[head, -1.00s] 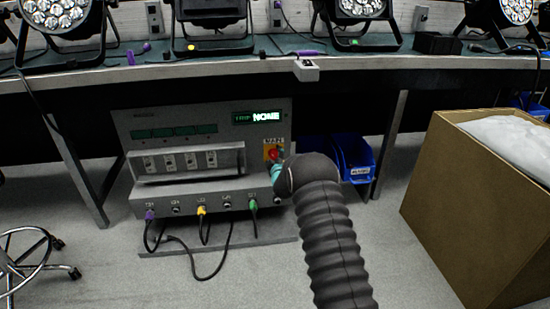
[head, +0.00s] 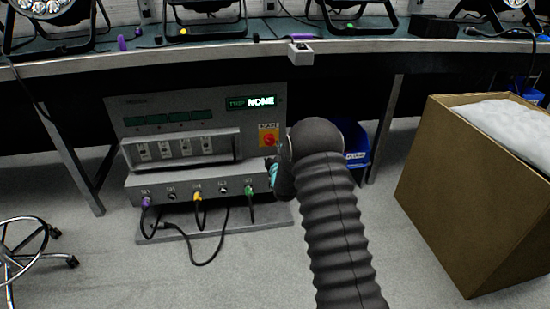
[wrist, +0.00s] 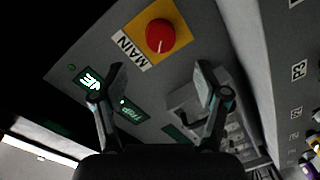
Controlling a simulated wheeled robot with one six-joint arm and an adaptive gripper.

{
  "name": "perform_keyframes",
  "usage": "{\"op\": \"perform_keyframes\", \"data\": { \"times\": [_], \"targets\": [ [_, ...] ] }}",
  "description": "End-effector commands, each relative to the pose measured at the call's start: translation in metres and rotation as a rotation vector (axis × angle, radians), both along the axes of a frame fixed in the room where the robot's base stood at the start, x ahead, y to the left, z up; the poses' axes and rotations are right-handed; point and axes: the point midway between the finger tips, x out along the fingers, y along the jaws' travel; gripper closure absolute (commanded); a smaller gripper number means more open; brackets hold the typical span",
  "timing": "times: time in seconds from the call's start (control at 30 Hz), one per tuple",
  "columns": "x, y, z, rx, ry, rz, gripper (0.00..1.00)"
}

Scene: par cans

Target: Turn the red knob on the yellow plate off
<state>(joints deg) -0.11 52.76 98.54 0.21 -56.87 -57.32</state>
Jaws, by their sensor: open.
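The red knob (wrist: 160,36) sits on the yellow plate (wrist: 147,60), beside the label MAIN, in the wrist view. A pale mark on the knob points toward the bottom of that picture. In the head view the plate (head: 268,129) is on the right of a grey control box, with the red knob (head: 268,140) on it. My gripper (wrist: 161,82) is open and empty. Its two fingers are spread, with the knob beyond the tips and apart from them. In the head view my gripper (head: 272,174) is just below the plate, partly hidden by my arm.
The grey control box (head: 120,128) stands under a long table (head: 200,63), with cables plugged in along its front. A blue bin (head: 356,145) is to the right. A cardboard box (head: 470,200) stands farther right.

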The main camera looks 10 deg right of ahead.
Motion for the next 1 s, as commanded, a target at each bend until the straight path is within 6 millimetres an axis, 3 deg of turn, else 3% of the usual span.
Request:
{"op": "perform_keyframes", "data": {
  "times": [0.27, 0.73, 0.87, 1.0],
  "targets": [
    [-0.026, 0.0, 0.002, 0.0, 0.0, 0.0, 0.27],
    [-0.028, 0.0, -0.001, 0.036, 0.012, -0.003, 0.27],
    [-0.034, 0.0, -0.033, 0.141, 0.154, -0.022, 0.27],
    [-0.072, 0.0, -0.1, 0.281, 0.443, -0.086, 0.27]
  ]
}}
